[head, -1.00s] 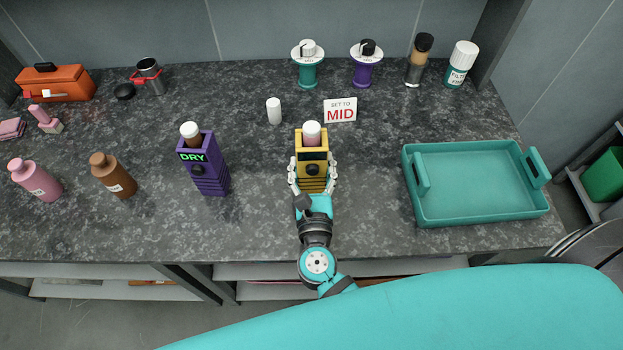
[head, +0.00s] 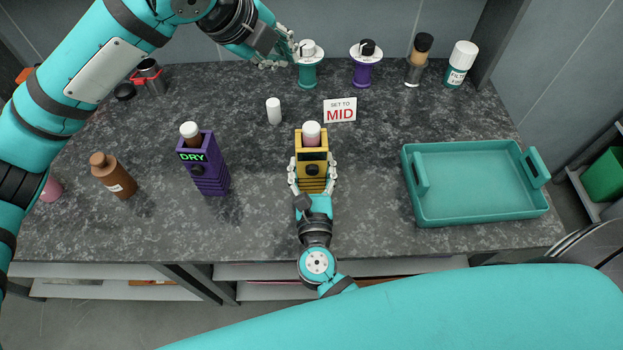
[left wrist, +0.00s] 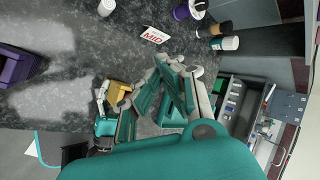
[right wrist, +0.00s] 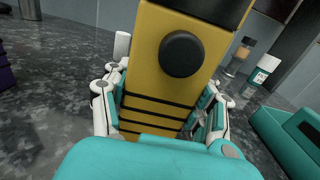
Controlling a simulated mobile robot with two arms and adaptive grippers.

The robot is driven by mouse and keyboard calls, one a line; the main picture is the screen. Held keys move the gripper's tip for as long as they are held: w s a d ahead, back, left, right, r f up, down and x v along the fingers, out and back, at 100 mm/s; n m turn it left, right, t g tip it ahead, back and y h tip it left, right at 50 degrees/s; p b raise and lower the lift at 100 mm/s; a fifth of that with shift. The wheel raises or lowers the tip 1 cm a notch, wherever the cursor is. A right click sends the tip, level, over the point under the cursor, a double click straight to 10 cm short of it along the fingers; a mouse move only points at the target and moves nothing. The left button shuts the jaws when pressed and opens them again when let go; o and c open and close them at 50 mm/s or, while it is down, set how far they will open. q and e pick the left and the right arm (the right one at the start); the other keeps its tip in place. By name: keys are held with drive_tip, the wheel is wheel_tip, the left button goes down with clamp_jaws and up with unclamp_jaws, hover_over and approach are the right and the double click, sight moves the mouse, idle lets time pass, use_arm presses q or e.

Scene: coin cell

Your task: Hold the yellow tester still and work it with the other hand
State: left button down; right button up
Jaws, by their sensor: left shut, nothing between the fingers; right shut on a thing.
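The yellow tester (head: 325,153) stands upright mid-counter. It has a dark blank display, a black round knob and a bottle with a white cap (head: 312,130) in its top. In the right wrist view its yellow body (right wrist: 150,62) and knob (right wrist: 181,54) fill the middle. My right gripper (head: 312,188) is shut on its lower body, one finger on each side. My left gripper (head: 281,62) is shut and empty, above the back of the counter near the teal dial stand (head: 307,75), up and left of the tester. Its fingers show in the left wrist view (left wrist: 165,90). A sign (head: 340,111) reads "SET TO MID".
A purple tester (head: 208,178) showing "DRY" stands left of the yellow one. A small white bottle (head: 274,112) stands behind it. A purple dial stand (head: 364,73) and two bottles stand at the back right. A teal tray (head: 480,180) lies right.

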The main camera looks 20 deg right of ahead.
use_arm(q)
drive_tip(key=s+d+f+m+y, duration=0.1)
drive_tip(key=s+f+m, duration=0.1)
drive_tip(key=s, duration=0.3)
drive_tip(key=s+d+f+m+y, duration=0.2)
drive_tip(key=s+f+m, duration=0.1)
drive_tip(key=s, duration=0.3)
drive_tip(key=m+y, duration=0.2)
drive_tip(key=m, duration=0.1)
approach(312, 170)
drive_tip(key=s+r, duration=0.2)
drive_tip(key=s, duration=0.1)
drive_tip(key=shift+s+a+f, duration=0.15)
drive_tip(key=shift+a+f, duration=0.35)
drive_tip(key=shift+a, duration=0.1)
drive_tip(key=a+x, duration=0.1)
drive_tip(key=x, duration=0.9)
drive_tip(key=shift+d, duration=0.45)
